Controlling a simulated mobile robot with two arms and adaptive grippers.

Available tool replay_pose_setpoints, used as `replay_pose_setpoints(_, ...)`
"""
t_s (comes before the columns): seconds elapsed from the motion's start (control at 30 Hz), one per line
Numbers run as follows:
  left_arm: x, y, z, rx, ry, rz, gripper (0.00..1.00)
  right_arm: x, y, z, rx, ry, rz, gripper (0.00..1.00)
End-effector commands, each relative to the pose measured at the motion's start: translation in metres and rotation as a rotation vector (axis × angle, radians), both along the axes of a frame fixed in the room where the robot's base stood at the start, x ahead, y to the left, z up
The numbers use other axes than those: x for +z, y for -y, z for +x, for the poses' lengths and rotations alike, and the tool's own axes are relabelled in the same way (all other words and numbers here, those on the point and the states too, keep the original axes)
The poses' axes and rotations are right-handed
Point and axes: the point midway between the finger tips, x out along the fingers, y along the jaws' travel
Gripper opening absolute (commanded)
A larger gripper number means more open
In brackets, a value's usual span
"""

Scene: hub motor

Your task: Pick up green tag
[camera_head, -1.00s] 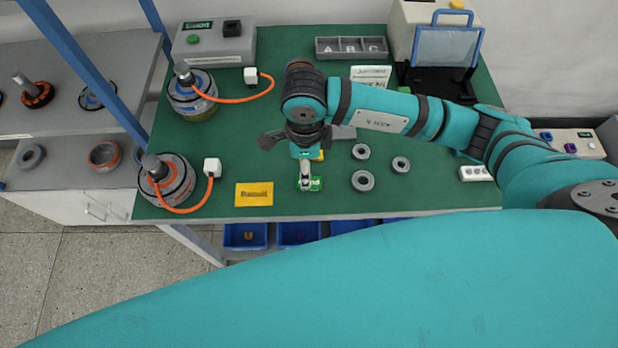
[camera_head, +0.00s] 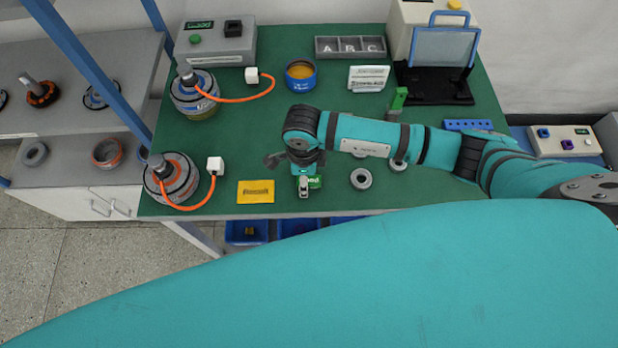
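The green tag (camera_head: 315,182) lies near the front edge of the green table mat, left of a grey ring. Part of it is hidden by my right gripper (camera_head: 303,188), which hangs over its left side, pointing down. From this angle I cannot tell whether the fingers are apart or closed, or whether they touch the tag. A yellow tag (camera_head: 256,191) lies to the left, clear of the gripper. My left gripper is not in view.
Grey rings (camera_head: 361,178) lie right of the tag, partly under my arm. A motor with an orange cable (camera_head: 172,181) stands left. A blue tin (camera_head: 300,75), a white sign (camera_head: 368,78) and a green-topped block (camera_head: 398,98) stand behind.

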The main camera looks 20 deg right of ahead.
Motion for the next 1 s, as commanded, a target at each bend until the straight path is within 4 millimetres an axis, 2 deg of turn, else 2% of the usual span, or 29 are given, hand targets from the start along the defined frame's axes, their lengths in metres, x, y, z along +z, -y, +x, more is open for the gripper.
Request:
replay_pose_setpoints(0.03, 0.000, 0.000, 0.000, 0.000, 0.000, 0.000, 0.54, 0.000, 0.000, 0.000, 0.000, 0.000, 0.000, 0.50)
replay_pose_setpoints(0.3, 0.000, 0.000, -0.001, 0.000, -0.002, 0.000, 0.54, 0.001, 0.000, 0.000, 0.000, 0.000, 0.000, 0.15)
replay_pose_setpoints(0.33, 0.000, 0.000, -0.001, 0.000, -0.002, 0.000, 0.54, 0.001, 0.000, 0.000, 0.000, 0.000, 0.000, 0.13)
replay_pose_setpoints(0.67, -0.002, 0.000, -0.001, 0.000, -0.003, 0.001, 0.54, 0.003, 0.000, 0.001, 0.000, 0.001, 0.001, 0.13)
replay_pose_setpoints(0.83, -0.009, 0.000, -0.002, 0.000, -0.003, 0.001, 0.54, 0.016, 0.000, 0.001, 0.001, 0.004, 0.002, 0.13)
replay_pose_setpoints(0.97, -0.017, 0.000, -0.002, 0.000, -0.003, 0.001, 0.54, 0.034, 0.000, 0.001, 0.001, 0.006, 0.001, 0.13)
replay_pose_setpoints(1.0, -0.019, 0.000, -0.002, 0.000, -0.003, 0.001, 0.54, 0.034, -0.002, -0.007, 0.005, -0.001, 0.001, 0.13)
